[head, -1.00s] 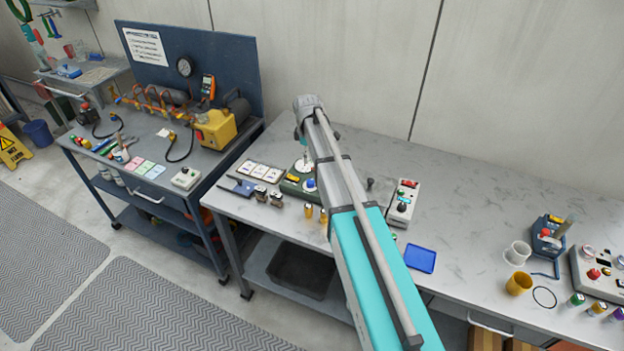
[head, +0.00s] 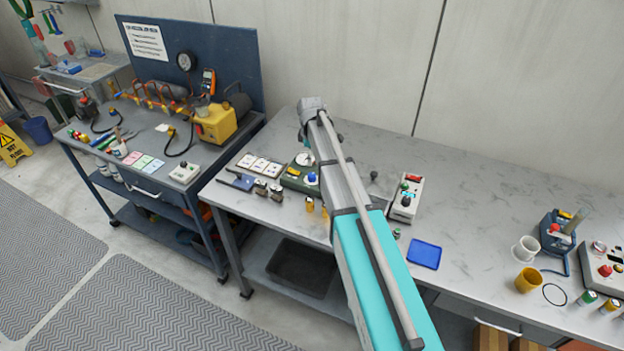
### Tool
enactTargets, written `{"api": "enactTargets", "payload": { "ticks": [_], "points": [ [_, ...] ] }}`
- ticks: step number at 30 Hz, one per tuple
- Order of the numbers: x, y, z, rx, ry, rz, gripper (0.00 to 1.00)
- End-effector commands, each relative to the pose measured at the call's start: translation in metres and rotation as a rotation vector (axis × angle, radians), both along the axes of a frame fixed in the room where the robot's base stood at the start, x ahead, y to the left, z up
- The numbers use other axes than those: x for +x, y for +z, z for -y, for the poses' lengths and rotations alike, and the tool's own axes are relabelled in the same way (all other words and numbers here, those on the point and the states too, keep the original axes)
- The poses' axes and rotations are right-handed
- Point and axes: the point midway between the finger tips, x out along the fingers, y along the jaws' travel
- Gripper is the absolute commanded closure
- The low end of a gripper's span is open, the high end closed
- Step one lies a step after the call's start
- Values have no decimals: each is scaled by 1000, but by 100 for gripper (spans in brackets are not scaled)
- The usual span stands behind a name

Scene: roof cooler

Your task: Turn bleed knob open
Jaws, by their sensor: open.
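A small green unit (head: 291,183) with a round white-faced dial (head: 304,159) and a blue knob (head: 312,177) sits near the left end of the pale bench. I cannot tell whether this blue knob is the bleed knob; no label is readable. My arm reaches over the bench from the bottom of the picture and covers the unit's right side. My gripper's fingers are hidden behind the arm, so their distance to any knob does not show.
The left cart (head: 185,175) carries a yellow pump (head: 215,124). The bench's middle back is clear.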

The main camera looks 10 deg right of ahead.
Motion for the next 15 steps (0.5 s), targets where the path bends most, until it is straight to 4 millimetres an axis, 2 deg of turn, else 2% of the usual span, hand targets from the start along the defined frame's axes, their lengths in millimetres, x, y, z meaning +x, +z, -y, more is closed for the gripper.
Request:
{"api": "enactTargets", "payload": {
  "ticks": [1,15],
  "points": [
    [0,-8,0,0,0,0,22],
    [2,-44,2,0,-1,0,22]
  ]
}}
